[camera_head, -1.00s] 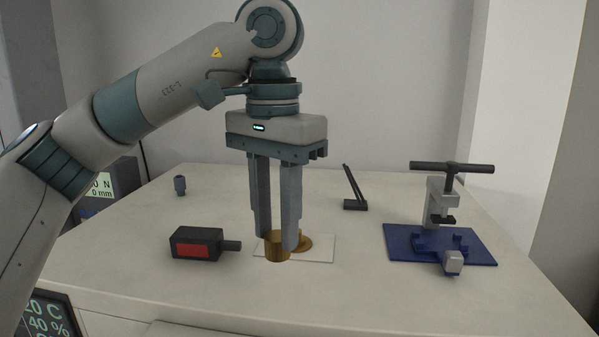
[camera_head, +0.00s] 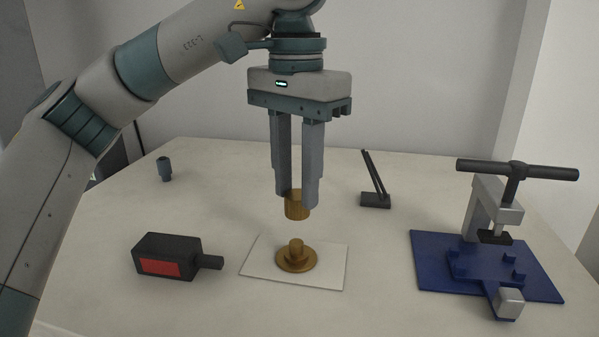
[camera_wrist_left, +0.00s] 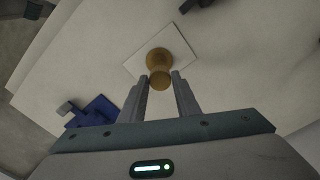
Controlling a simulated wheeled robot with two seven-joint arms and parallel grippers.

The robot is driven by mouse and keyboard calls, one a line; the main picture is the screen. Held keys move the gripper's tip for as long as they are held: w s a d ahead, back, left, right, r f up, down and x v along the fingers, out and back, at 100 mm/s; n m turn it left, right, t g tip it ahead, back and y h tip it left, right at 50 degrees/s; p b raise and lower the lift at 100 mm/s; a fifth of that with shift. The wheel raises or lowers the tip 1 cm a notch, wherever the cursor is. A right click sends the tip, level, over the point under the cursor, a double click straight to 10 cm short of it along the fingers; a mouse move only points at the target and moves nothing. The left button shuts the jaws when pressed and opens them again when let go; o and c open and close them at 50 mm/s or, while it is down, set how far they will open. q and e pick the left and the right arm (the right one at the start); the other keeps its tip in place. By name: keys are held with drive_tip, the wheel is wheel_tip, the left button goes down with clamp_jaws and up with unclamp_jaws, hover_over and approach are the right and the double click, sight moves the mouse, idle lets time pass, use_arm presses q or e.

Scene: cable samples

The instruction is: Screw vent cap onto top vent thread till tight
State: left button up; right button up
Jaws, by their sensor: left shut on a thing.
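The vent cap, a brass-coloured cylinder (camera_head: 297,207), is between the fingertips of my left gripper (camera_head: 296,200), which is shut on it. It hangs upright in the air above the vent thread. The top vent thread (camera_head: 296,247) is a short brass stud on a round brass flange, resting on a white plate (camera_head: 260,270). The cap and the stud are apart in the head view. In the left wrist view the cap (camera_wrist_left: 160,80) sits between the fingers and partly covers the flange (camera_wrist_left: 158,58) behind it. My right gripper is not in view.
A black device with a red panel (camera_head: 165,256) lies left of the plate. A blue fixture with a T-handle clamp (camera_head: 430,270) stands at the right. A small grey cylinder (camera_head: 165,169) and a black stand with thin rods (camera_head: 375,200) are farther back.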

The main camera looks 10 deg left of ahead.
sight(295, 196)
use_arm(q)
drive_tip(key=shift+s+r, duration=0.1)
drive_tip(key=shift+s, duration=0.15)
drive_tip(key=shift+f+b, duration=0.35)
drive_tip(key=shift+f, duration=0.2)
drive_tip(key=shift+f+b, duration=0.9)
drive_tip(key=shift+f, duration=0.7)
drive_tip(key=shift+n+p, duration=0.3)
drive_tip(key=shift+f+b, duration=0.75)
drive_tip(key=shift+f, duration=0.35)
drive_tip(key=shift+o, duration=0.2)
drive_tip(key=shift+c, duration=0.5)
